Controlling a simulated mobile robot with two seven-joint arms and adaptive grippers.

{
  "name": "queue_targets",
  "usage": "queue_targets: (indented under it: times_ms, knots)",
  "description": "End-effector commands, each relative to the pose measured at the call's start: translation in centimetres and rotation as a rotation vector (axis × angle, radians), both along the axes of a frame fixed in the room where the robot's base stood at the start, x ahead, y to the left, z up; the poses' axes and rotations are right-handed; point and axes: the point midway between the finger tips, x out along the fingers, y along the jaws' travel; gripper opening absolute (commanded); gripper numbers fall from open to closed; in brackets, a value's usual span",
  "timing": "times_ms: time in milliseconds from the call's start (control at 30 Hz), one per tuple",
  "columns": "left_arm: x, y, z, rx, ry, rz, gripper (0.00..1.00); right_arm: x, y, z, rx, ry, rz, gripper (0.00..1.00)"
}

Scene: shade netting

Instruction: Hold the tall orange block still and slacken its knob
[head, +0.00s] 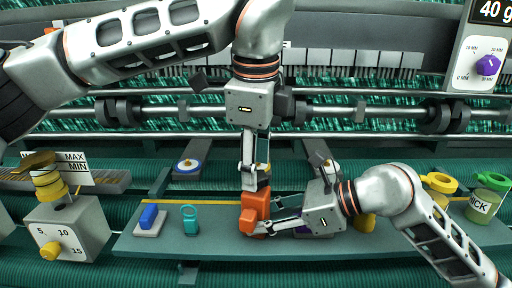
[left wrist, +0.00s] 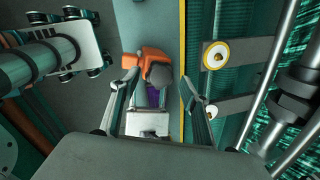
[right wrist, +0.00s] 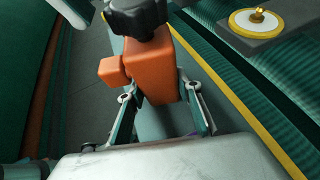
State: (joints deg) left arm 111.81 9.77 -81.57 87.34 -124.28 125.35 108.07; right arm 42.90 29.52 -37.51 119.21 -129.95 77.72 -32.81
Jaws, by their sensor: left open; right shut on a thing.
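The tall orange block (head: 255,209) stands on the grey-green board, with a small orange piece at its side. It fills the middle of the right wrist view (right wrist: 152,78). Its dark lobed knob (right wrist: 138,16) sits on top and also shows in the left wrist view (left wrist: 159,75). My right gripper (head: 267,226) comes from the right and is shut on the block, one finger on each side. My left gripper (head: 254,178) points down above the block, open. In the left wrist view the knob appears between its fingers, closer to the left one. Contact with the knob cannot be told.
On the board (head: 180,246) are a blue block (head: 149,216) and a teal ring-topped piece (head: 190,226) to the left. A box with a yellow dial (head: 66,236) stands further left. Yellow and green containers (head: 489,196) stand right. Machine rails run behind.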

Motion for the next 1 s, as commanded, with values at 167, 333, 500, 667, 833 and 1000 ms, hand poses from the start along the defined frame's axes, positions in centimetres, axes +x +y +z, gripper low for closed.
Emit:
queue_targets:
  times_ms: [167, 333, 500, 667, 833, 1000]
  knots:
    - [0.3, 0.0, -1.8, 0.0, 0.001, -0.001, 0.46, 0.0, 0.0, 0.0, 0.0, 0.001, 0.0, 0.0]
    - [0.5, 0.0, -2.7, -0.001, 0.001, 0.0, 0.46, 0.0, 0.0, 0.0, 0.0, 0.001, 0.0, 0.0]
    - [0.6, 0.0, -2.9, 0.0, 0.0, 0.0, 0.46, 0.0, 0.0, 0.0, 0.0, 0.001, 0.0, 0.0]
    - [0.6, 0.0, -2.9, 0.0, 0.0, 0.0, 0.46, 0.0, 0.0, 0.0, 0.0, 0.001, 0.0, 0.0]
    - [0.6, 0.0, -2.9, 0.001, 0.0, 0.0, 0.46, 0.0, 0.0, 0.0, 0.0, 0.001, 0.0, 0.0]
    - [0.6, 0.0, -2.9, 0.0, 0.0, 0.0, 0.12, 0.0, 0.0, 0.0, 0.0, 0.001, 0.0, 0.0]
